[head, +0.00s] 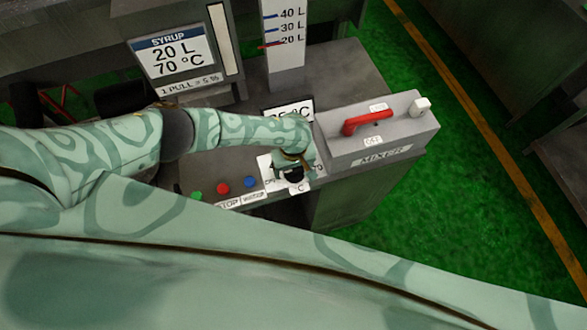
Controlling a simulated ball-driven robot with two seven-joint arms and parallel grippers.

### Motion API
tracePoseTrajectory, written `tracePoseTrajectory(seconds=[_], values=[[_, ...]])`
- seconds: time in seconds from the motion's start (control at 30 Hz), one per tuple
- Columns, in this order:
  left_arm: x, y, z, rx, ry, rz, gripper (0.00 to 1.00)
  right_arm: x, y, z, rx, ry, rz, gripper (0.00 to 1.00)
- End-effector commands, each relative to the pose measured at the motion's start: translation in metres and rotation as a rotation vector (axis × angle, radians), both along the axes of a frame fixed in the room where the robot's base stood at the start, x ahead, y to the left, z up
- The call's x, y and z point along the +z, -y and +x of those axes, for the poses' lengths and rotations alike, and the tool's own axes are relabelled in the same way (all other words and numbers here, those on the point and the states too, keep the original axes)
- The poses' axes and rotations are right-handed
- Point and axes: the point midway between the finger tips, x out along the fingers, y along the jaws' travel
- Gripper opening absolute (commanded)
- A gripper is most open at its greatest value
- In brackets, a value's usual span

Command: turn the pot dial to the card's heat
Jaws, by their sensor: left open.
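The card (172,52) stands upright at the upper left and reads SYRUP, 20 L, 70 °C, with "1 PULL = 5 %" below. My left gripper (293,176) points down over the black dial (294,176), which sits on a white scale plate (265,166). The gripper and wrist cover most of the dial and its numbers, so its setting cannot be read. I cannot tell whether the fingers touch the dial. A small readout (300,108) behind the wrist is partly hidden and shows °C. My right gripper is not in view.
Green, red (223,188) and blue buttons sit left of the dial. The grey MIXER box (376,135) with a red lever (367,122) stands close to the right of my wrist. A level gauge (284,35) with litre marks stands behind. Green floor (480,200) is open at right.

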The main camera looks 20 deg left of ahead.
Motion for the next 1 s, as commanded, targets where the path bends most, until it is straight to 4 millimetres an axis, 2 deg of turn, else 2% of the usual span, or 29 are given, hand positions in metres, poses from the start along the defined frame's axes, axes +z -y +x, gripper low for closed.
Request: tracePoseTrajectory(seconds=[0.1, 0.23, 0.27, 0.4, 0.43, 0.73, 1.0], values=[[-0.001, 0.000, 0.000, -0.001, 0.000, 0.000, 0.78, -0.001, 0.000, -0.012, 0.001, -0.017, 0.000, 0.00], [-0.001, 0.000, 0.000, 0.000, 0.000, 0.000, 0.78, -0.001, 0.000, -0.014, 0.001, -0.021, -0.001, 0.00], [-0.001, 0.000, 0.000, 0.000, 0.000, 0.000, 0.75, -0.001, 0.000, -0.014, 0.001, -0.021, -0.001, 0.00], [-0.001, 0.000, 0.000, 0.000, 0.000, 0.000, 0.36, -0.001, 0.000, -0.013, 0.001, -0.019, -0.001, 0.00], [0.000, 0.000, 0.000, 0.000, 0.000, 0.000, 0.33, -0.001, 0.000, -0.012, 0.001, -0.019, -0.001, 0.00], [0.000, 0.000, -0.001, -0.020, -0.003, -0.001, 0.34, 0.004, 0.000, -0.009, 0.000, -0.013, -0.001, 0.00], [0.002, 0.001, -0.003, -0.152, -0.007, -0.003, 0.33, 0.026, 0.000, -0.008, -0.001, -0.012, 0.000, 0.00]])
